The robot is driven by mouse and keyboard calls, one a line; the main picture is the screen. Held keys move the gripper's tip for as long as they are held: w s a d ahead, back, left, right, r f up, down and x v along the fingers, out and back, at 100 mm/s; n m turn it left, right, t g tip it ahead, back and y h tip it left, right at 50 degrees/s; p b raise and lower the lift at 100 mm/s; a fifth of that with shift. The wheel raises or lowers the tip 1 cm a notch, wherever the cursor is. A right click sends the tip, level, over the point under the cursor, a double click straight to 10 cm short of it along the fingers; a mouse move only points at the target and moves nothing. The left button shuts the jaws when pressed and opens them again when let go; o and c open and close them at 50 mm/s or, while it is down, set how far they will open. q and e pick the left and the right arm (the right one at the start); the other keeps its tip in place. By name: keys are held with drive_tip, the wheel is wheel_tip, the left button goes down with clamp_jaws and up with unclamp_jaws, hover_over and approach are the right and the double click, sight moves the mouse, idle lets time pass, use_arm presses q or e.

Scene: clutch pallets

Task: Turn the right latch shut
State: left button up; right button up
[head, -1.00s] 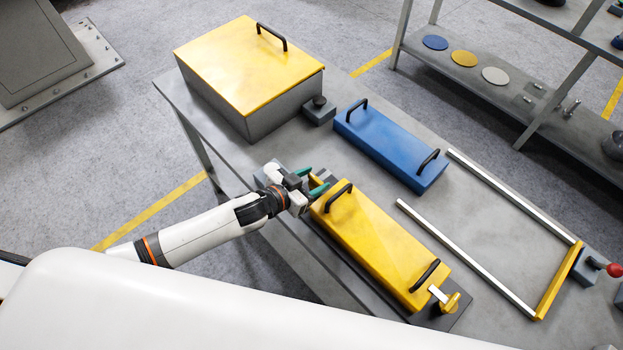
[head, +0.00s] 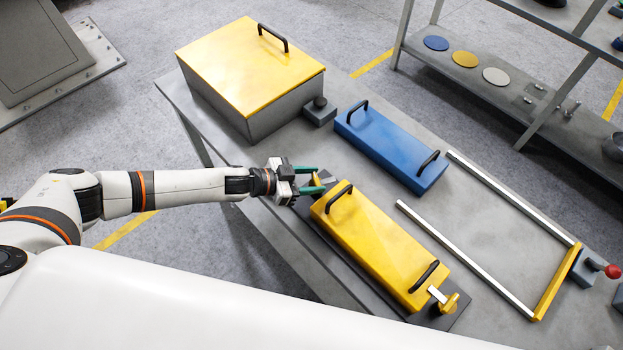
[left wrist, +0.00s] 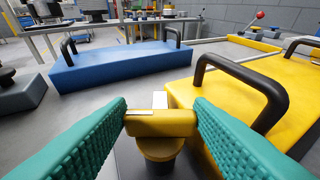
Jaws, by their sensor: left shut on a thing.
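A yellow lidded block (head: 375,245) with two black handles lies on the table. My left gripper (head: 316,180) is at its upper-left end, its teal fingers shut on a yellow latch there. In the left wrist view this latch (left wrist: 160,124) sits between both fingertips, on a round yellow post, with a white part just beyond it. In the head view my gripper hides most of it. The other latch (head: 449,302), yellow with a white part beside it, is at the block's lower-right end, with no gripper near. My right gripper is not in view.
A blue block (head: 390,145) with black handles lies behind the yellow one. A grey box with a yellow lid (head: 250,65) stands at the table's far left. White rails (head: 465,258) and a yellow bar (head: 558,285) lie at the right, near a red-knobbed lever (head: 612,271).

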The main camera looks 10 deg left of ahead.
use_arm(q)
drive_tip(key=shift+w+a+m+g+h+b, duration=0.1)
drive_tip(key=shift+w+m+g+h+b, duration=0.15)
drive_tip(key=shift+m+g, duration=0.3)
drive_tip(key=shift+w+a+m+g+h+b, duration=0.15)
drive_tip(key=shift+m+g+h, duration=0.1)
drive_tip(key=shift+m+g, duration=0.25)
drive_tip(key=shift+d+f+m+g+h+b, duration=0.15)
drive_tip(key=shift+m+g+h+b, duration=0.15)
drive_tip(key=shift+m+g+b, duration=0.55)
drive_tip(key=m+g+b, duration=0.3)
drive_tip(key=b, duration=0.1)
drive_tip(key=m+g+y+b, duration=0.1)
drive_tip(key=m+g+b, duration=0.1)
drive_tip(key=g+b, duration=0.1)
drive_tip(key=w+m+g+b, duration=0.1)
drive_tip(key=m+g+b, duration=0.2)
drive_tip(key=g+b, duration=0.1)
drive_tip(key=shift+d+f+m+b, duration=0.1)
drive_tip(key=shift+m+b, duration=0.2)
drive_tip(key=shift+b, duration=0.5)
drive_tip(key=shift+r+m+g+y+b, duration=0.2)
drive_tip(key=shift+m+g+y+b, duration=0.2)
drive_tip(key=shift+g+b, duration=0.15)
drive_tip(key=o, duration=1)
drive_tip(key=shift+s+d, duration=0.1)
